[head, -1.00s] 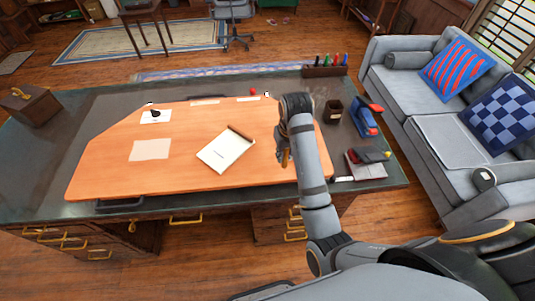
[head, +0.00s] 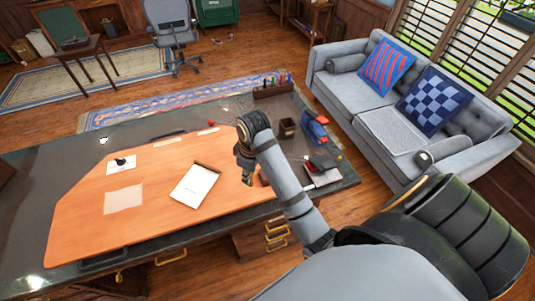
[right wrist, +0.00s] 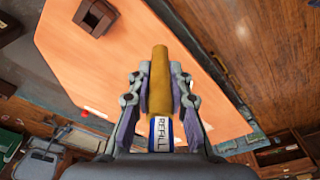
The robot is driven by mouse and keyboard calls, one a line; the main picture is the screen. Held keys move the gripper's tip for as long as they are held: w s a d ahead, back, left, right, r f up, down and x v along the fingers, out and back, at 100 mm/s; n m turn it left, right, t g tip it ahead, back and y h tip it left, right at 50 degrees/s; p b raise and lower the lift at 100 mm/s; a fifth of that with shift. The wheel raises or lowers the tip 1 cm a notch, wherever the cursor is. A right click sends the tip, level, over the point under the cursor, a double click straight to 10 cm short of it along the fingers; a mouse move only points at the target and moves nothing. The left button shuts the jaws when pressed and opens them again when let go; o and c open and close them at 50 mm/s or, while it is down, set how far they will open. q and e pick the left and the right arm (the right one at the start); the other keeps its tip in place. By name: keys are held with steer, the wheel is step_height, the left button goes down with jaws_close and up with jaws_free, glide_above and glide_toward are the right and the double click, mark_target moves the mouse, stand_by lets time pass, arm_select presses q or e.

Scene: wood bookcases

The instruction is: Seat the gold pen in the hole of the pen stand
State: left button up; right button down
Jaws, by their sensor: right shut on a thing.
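My right gripper (right wrist: 160,97) is shut on the gold pen (right wrist: 160,72), a gold cylinder with a blue and white "REFILL" label near the palm. In the head view the pen (head: 247,177) hangs below my right gripper (head: 245,165), over the right part of the orange desk mat. The pen stand (right wrist: 97,16) is a small dark brown block with a dark hole, at the upper left of the right wrist view, apart from the pen. In the head view it (head: 264,178) shows partly beside my forearm. My left gripper is not in view.
A notepad (head: 195,186) lies on the orange mat (head: 80,215). Behind and right of my arm stand a brown cup (head: 287,128), a pen rack (head: 273,90) and a blue stapler-like thing (head: 315,130). A grey sofa (head: 350,90) stands beyond the desk.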

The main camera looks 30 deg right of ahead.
steer(key=w+d+f+b, duration=0.2)
steer(key=d+f+b, duration=0.1)
steer(key=b, duration=0.1)
steer(key=w+d+f+b, duration=0.2)
steer(key=d+b, duration=0.2)
steer(key=b, duration=0.1)
steer(key=w+d+f+b, duration=0.2)
steer(key=d+f+b, duration=0.1)
steer(key=b, duration=0.1)
steer(key=shift+w+d+f, duration=0.15)
steer(key=shift+d+f, duration=0.05)
steer(key=shift+f, duration=0.1)
steer(key=shift+w+d+f, duration=0.15)
steer(key=shift+d+f, duration=0.05)
steer(key=shift+f, duration=0.5)
steer(key=shift+w+d+f, duration=0.15)
steer(key=shift+d+f, duration=0.1)
steer(key=shift+f, duration=0.5)
steer(key=shift+w+d+f, duration=0.15)
steer(key=shift+d+f, duration=0.05)
steer(key=shift+f, duration=0.5)
steer(key=shift+s+f, duration=0.1)
steer(key=c, duration=1.3)
jaws_free()
steer(key=shift+o, duration=0.2)
